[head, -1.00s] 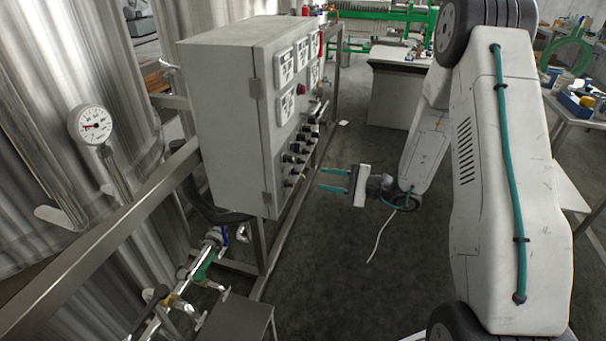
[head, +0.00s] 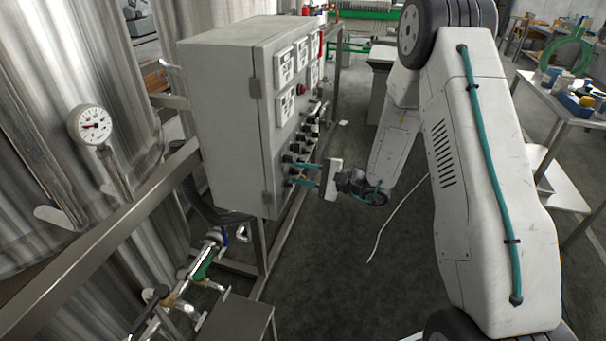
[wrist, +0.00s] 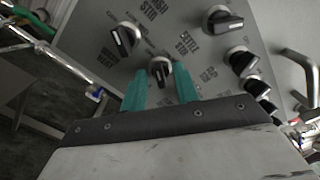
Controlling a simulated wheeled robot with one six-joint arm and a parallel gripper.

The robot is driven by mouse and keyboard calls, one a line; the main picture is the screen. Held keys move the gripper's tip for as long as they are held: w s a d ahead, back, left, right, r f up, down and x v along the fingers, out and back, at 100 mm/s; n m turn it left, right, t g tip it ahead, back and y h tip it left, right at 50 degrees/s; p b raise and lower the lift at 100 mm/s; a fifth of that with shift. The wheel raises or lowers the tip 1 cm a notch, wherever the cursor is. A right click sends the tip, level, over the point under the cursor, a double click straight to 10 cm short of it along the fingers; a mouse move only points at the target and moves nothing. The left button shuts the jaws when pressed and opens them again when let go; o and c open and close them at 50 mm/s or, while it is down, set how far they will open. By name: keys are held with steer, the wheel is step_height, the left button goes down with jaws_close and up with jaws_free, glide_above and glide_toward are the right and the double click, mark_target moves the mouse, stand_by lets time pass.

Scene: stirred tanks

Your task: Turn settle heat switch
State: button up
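The grey control cabinet (head: 232,110) carries a row of black knob switches on its front face. In the wrist view, one black knob (wrist: 160,71) sits between the teal fingertips of my gripper (wrist: 157,73). The fingers are open on either side of this knob; I cannot tell whether they touch it. Printed labels, with words like STIR and HEAT, stand beside the knobs at a tilt. My fingers partly hide the label nearest the held-between knob, so I cannot tell for sure which switch it is. In the head view my gripper (head: 291,172) reaches the lower knobs.
Other knobs (wrist: 123,38) and (wrist: 220,20) are close by. A metal handle (wrist: 300,70) stands out at the right in the wrist view. A pressure gauge (head: 92,125), a metal rail (head: 110,235) and pipes with valves (head: 200,270) lie left.

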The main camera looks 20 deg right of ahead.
jaws_close()
steer(key=shift+m, duration=0.3)
steer(key=m, duration=0.3)
steer(key=shift+m, duration=2)
steer(key=shift+o, duration=0.6)
jaws_free()
